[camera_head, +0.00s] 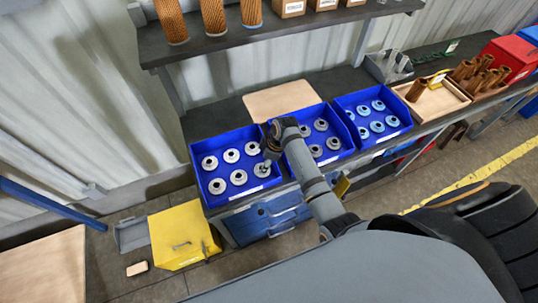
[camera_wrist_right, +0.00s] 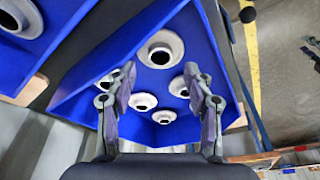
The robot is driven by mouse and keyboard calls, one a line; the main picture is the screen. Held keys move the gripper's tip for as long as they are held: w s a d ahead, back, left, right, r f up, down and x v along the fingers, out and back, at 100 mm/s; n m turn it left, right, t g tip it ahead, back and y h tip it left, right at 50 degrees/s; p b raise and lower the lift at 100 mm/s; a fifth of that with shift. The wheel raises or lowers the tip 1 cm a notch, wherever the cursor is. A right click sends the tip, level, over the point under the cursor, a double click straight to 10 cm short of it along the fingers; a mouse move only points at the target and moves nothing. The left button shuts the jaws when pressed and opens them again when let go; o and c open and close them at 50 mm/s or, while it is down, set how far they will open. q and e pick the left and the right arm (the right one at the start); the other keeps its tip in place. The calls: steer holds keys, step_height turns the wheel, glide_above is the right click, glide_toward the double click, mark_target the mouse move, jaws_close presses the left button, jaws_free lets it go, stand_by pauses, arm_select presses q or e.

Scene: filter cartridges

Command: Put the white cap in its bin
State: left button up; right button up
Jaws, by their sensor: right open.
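Several white ring-shaped caps with dark centres, such as the white cap (camera_head: 239,177), lie in the left blue bin (camera_head: 225,170). The middle blue bin (camera_head: 325,136) holds similar pale caps, partly hidden by my right arm. My right gripper (camera_head: 269,152) is above the right side of the left bin, close to a cap (camera_head: 262,170). In the right wrist view my right gripper (camera_wrist_right: 160,70) is open, its fingers apart over a blue bin with several white caps (camera_wrist_right: 162,50). Nothing is visibly held. No loose white cap is visible outside the bins. My left gripper is not in view.
A right blue bin (camera_head: 390,135) holds light-blue rings. A wooden tray (camera_head: 430,105) with brown parts and red bins (camera_head: 508,58) stand farther right. A shelf (camera_head: 300,22) with brown cylinders overhangs the bench. A yellow box (camera_head: 180,235) stands on the floor.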

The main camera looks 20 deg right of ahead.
steer(key=v, duration=0.8)
steer(key=shift+r+b, duration=0.35)
steer(key=shift+r, duration=0.05)
steer(key=shift+s+d, duration=0.1)
steer(key=shift+s, duration=0.05)
